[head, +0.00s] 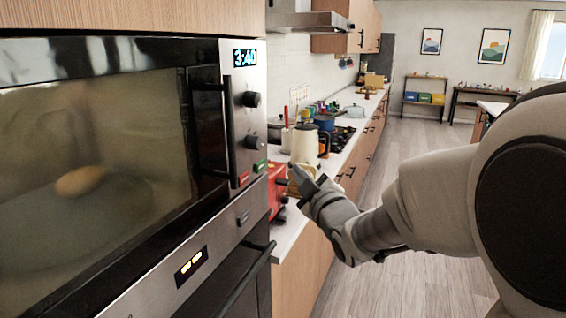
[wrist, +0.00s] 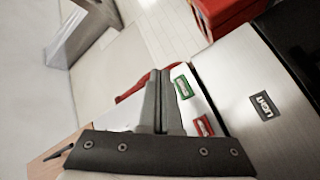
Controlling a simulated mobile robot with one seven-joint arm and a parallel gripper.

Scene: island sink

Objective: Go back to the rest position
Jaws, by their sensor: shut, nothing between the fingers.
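My gripper (head: 302,178) is in the middle of the head view, just right of the microwave's control panel (head: 247,110). It is shut and empty. In the wrist view the two fingers of my gripper (wrist: 160,75) lie together, beside the green button (wrist: 183,87), with the red button (wrist: 203,126) nearer the camera. I cannot tell whether a fingertip touches the panel. The microwave (head: 95,150) fills the left of the head view. Its door is closed, and a roundish orange-brown item (head: 80,181) shows behind the glass.
A second oven door with a dark handle (head: 250,275) is below the microwave. A red appliance (head: 277,190) and a cream kettle (head: 305,145) stand on the counter (head: 290,230) behind my gripper. The wooden floor (head: 430,283) to the right is open beyond my arm.

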